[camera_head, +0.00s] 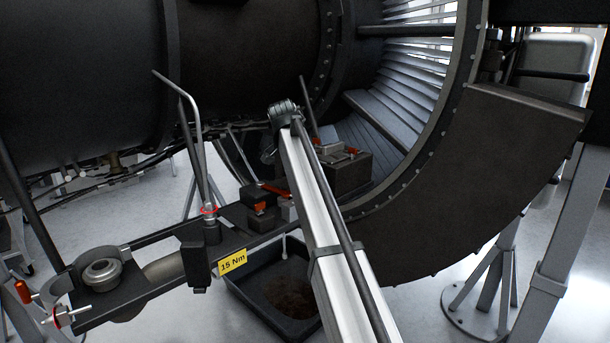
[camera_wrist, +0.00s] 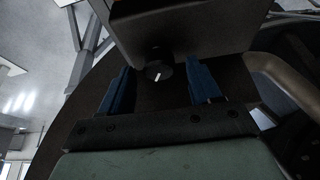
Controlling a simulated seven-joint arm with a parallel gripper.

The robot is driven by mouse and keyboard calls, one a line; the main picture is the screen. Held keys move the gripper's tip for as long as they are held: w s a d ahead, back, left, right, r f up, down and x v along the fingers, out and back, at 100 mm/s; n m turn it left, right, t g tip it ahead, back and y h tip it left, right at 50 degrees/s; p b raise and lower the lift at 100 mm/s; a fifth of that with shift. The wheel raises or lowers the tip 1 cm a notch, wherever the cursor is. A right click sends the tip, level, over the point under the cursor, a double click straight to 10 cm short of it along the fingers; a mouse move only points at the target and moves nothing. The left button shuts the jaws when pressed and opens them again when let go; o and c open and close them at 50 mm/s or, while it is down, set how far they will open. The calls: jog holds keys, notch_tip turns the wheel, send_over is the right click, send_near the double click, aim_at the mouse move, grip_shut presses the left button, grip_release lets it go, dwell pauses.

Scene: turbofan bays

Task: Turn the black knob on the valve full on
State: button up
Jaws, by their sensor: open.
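The black knob (camera_wrist: 158,72) shows in the wrist view, round, with a short white mark on its face. It sits at the lower edge of a dark block (camera_wrist: 190,25), which I take as the valve body. My gripper (camera_wrist: 159,66) is open, its two blue fingers spread left and right of the knob. The knob appears between the fingertips with a gap on each side; I cannot tell how deep it lies between them. I cannot make out the knob or my gripper's fingers in the head view.
In the head view, a dark bracket with a yellow "15 Nm" label (camera_head: 232,262) and an upright bent rod (camera_head: 190,125) stand left of centre. A black tray (camera_head: 255,303) lies below. A curved pipe (camera_wrist: 275,80) is close to the right finger in the wrist view.

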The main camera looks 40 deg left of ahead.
jog(key=shift+c, duration=0.3)
jog(key=c, duration=1)
jog(key=shift+n, duration=0.3)
jog(key=shift+d+n+y, duration=0.1)
jog(key=shift+n+y, duration=0.5)
jog(key=shift+n, duration=0.6)
jog(key=shift+n+g+y, duration=0.5)
jog(key=shift+n+y, duration=0.2)
jog(key=shift+n, duration=1.4)
